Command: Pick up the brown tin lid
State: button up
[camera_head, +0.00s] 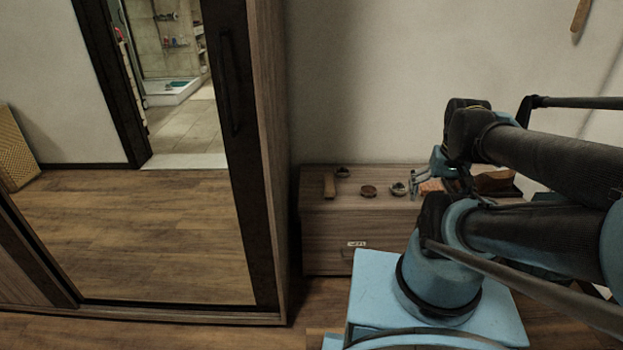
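A small round brown object, which looks like the brown tin lid (368,191), lies on top of the low wooden cabinet (330,215), near the middle of its visible top. My gripper (414,184) is to the right of it, above the cabinet top and apart from it. Its thin fingers point left and look spread, with nothing visible between them. My arm comes in from the right and hides the right part of the cabinet.
A small grey round dish (398,189) sits between the lid and my gripper. A wooden block (330,186) and a dark round dish (343,172) are to the left. An orange-brown item (432,187) is partly hidden by my arm. A mirrored wardrobe (268,150) stands left of the cabinet.

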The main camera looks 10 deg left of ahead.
aim_at(341, 173)
jog(key=z, duration=0.05)
jog(key=k, duration=1.05)
jog(key=z, duration=0.8)
jog(key=i, duration=1.25)
jog(key=u, duration=1)
jog(key=i, duration=0.55)
jog(key=u, duration=0.3)
